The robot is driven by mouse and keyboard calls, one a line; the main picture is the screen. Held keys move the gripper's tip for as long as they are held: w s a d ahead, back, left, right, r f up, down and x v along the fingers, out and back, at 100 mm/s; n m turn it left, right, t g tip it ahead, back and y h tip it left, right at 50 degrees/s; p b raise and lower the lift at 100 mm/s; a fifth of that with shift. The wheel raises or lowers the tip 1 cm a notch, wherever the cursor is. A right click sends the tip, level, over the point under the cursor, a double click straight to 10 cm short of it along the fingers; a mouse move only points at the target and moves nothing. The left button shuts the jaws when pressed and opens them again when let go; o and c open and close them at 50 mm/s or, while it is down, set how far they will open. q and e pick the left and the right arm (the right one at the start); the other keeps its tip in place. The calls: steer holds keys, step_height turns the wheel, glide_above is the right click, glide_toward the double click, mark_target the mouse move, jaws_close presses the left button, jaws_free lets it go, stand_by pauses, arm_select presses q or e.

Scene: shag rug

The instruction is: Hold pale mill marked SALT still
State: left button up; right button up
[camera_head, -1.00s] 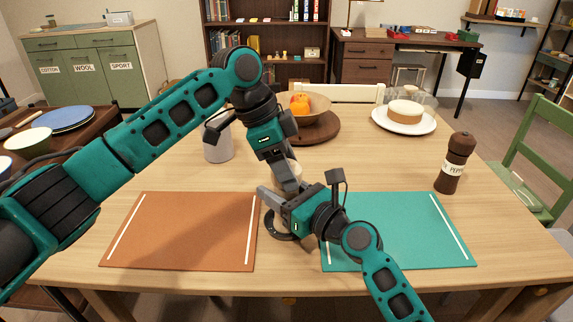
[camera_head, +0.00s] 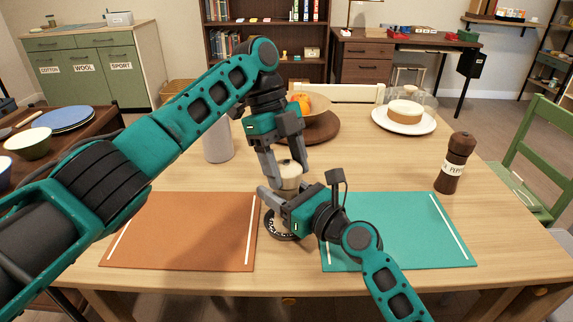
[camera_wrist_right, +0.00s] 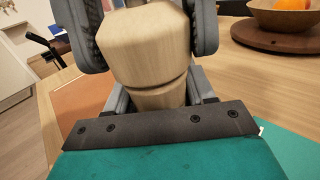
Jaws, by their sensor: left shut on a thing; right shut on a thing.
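The pale wooden mill (camera_head: 289,183) stands near the table's front, in the gap between two mats. Its SALT marking is not readable here. My left gripper (camera_head: 287,170) comes down from above and is shut on the mill's upper part, one finger on each side. My right gripper (camera_head: 277,200) is shut on the mill lower down, from the right. In the right wrist view the pale mill (camera_wrist_right: 148,45) fills the upper middle, with the left gripper's dark fingers (camera_wrist_right: 147,28) at its sides. A dark ring with pale lettering (camera_head: 281,228) shows low at the mill, partly hidden.
An orange mat (camera_head: 180,230) lies left and a teal mat (camera_head: 410,230) right. A dark pepper mill (camera_head: 455,163) stands at the right. A grey canister (camera_head: 217,145), a fruit bowl (camera_head: 318,125) on a wooden board and a cake plate (camera_head: 404,122) stand farther back.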

arm_select(q)
steer(key=shift+m, duration=0.5)
steer(key=o, duration=1)
steer(key=shift+r, duration=0.1)
steer(key=shift+v, duration=3.7)
steer(key=shift+w, duration=0.1)
